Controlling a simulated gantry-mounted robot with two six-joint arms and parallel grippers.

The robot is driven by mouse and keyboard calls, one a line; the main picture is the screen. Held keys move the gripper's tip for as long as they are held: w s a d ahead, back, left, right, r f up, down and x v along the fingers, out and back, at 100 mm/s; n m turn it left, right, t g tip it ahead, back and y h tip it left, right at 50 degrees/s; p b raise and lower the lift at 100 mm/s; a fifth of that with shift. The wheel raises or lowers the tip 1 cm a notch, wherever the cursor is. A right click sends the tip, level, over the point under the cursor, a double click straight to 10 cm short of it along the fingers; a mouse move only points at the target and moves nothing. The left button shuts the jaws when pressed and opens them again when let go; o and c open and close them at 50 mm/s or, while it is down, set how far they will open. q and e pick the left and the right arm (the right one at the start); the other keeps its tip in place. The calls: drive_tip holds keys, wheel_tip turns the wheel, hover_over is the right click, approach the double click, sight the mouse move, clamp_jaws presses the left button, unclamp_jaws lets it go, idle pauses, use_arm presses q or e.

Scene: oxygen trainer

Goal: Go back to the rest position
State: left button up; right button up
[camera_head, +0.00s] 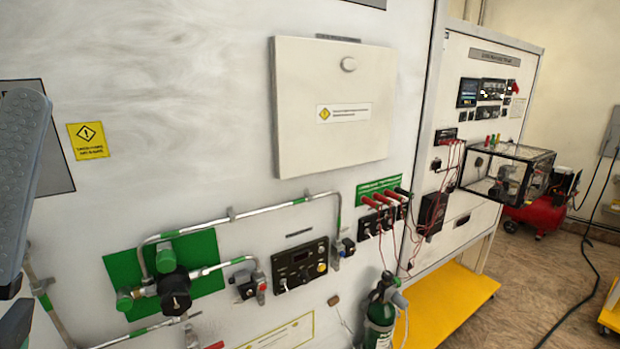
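Part of my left gripper (22,165) shows at the left edge of the head view, close to the camera. A grey textured finger-like piece stands in front of the white panel (200,90), and a darker piece sits below it at the lower left corner. The rest of it is cut off by the frame edge, so its opening cannot be told. Nothing is seen held in the visible part. My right gripper is not in view.
A black valve knob (175,292) and metal pipes (285,203) stick out from the panel. A closed white cabinet door (330,105) is above. A green cylinder (380,318) stands at lower middle. A clear box (507,172) juts out at right. Floor is open at far right.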

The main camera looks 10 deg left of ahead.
use_arm(q)
drive_tip(key=w+a+f+m+g+y, duration=0.1)
drive_tip(key=w+a+f+y, duration=0.3)
drive_tip(key=y, duration=0.5)
wheel_tip(320, 180, up, 27)
drive_tip(key=w+d+m+p, duration=0.1)
drive_tip(key=p, duration=2.6)
drive_tip(key=shift+w+d+g, duration=0.2)
drive_tip(key=shift+d+g, duration=0.1)
drive_tip(key=shift+r, duration=0.1)
